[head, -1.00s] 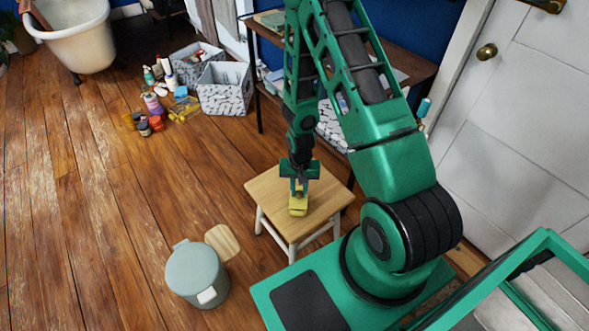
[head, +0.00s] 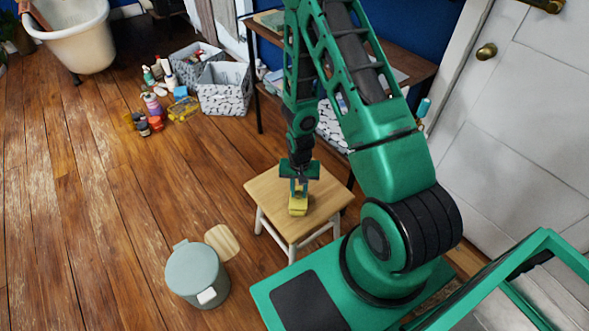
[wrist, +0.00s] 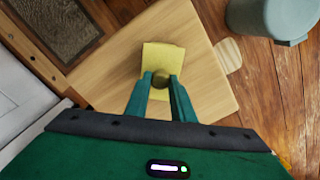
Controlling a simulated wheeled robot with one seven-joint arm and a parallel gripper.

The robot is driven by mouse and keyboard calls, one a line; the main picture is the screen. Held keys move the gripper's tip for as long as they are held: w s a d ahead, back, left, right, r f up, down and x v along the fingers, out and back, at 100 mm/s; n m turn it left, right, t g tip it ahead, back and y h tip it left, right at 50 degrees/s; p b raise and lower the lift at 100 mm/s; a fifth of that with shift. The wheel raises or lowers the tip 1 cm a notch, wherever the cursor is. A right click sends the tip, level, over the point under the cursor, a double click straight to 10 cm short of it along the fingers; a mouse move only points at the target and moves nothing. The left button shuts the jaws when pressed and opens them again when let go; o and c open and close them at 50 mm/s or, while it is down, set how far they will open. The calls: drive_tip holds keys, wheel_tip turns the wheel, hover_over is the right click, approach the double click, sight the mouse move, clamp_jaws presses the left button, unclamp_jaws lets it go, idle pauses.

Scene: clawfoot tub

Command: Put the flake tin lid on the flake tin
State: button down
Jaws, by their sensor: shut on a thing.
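The yellow flake tin (head: 298,209) stands on the wooden stool, directly below my gripper (head: 299,190). In the wrist view, yellow surface (wrist: 164,56) shows beyond the fingertips. My gripper (wrist: 161,80) points down, and its two green fingers are closed on a small round knob (wrist: 160,79), which I take to be the flake tin lid's. The lid and tin are close together and both yellow, so I cannot tell where one ends and the other begins, or whether the lid is seated. The fingers hide part of the lid.
The pale wooden stool (head: 270,190) has a bare top around the tin. A grey-green bin (head: 195,268) and a wooden board (head: 222,242) are on the floor to the left. Several bottles, patterned baskets (head: 224,92) and a desk (head: 405,62) are further back.

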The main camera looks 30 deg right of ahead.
drive_tip(key=shift+f, duration=0.6)
idle(0.3)
drive_tip(key=c, duration=1.4)
unclamp_jaws()
drive_tip(key=shift+c, duration=0.2)
drive_tip(key=shift+r, duration=3.95)
wheel_tip(320, 180, up, 11)
